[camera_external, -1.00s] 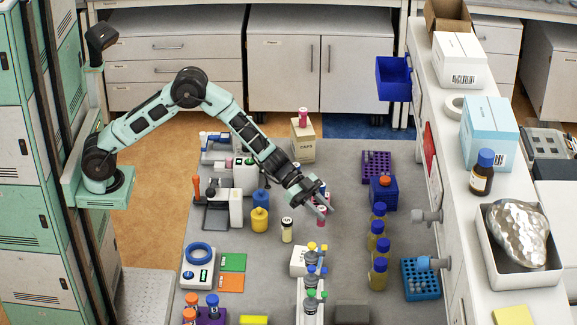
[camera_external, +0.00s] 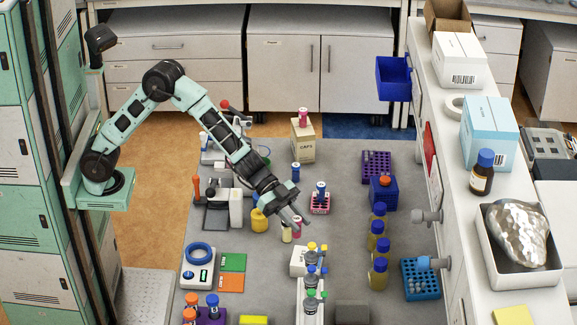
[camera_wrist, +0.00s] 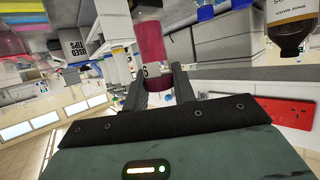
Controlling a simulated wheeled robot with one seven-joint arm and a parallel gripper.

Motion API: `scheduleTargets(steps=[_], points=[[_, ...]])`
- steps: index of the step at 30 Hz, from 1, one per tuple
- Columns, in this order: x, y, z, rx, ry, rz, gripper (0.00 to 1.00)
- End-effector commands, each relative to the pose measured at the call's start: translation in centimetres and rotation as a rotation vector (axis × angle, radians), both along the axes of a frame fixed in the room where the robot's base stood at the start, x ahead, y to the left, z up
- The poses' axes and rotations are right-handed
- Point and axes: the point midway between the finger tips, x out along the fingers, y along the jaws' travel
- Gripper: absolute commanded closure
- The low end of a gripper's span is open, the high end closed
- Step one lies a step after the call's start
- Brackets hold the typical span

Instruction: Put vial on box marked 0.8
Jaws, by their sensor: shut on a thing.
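My gripper (camera_external: 294,218) is shut on a pink vial (camera_wrist: 153,48), which stands out between the two fingers in the wrist view. In the external view the vial (camera_external: 297,227) shows in part at the fingertips, above the grey bench. A pale-yellow vial (camera_external: 286,236) stands just left of it, partly covered by my gripper. A white box (camera_external: 300,262) stands below the gripper in the picture, beside several capped bottles. I cannot read a 0.8 mark on any box. A box marked CAPS (camera_external: 302,145) stands at the back with a pink-topped vial (camera_external: 303,117) on it.
A pink rack (camera_external: 320,207) with blue-capped tubes stands right of my gripper. Yellow bottles (camera_external: 377,243) line the right side. A scale-like device (camera_external: 197,275) with a blue ring and green and orange pads (camera_external: 232,262) lie left. The bench between rack and bottles is clear.

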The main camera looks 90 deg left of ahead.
Motion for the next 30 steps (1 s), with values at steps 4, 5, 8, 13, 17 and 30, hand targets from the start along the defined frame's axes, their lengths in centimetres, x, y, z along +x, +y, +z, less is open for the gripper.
scheduleTargets(steps=[4,5,8,13,17,30], points=[[0.0,0.0,-3.0,0.001,0.004,0.000,0.96],[0.0,0.0,-3.3,0.000,0.003,0.001,0.96],[0.0,0.0,-4.0,-0.001,0.001,-0.001,0.96],[0.0,0.1,-5.6,0.001,0.002,0.000,0.96],[0.0,0.0,-7.5,0.000,0.003,0.000,0.96],[0.1,0.1,-8.2,0.000,0.000,0.001,0.71]])
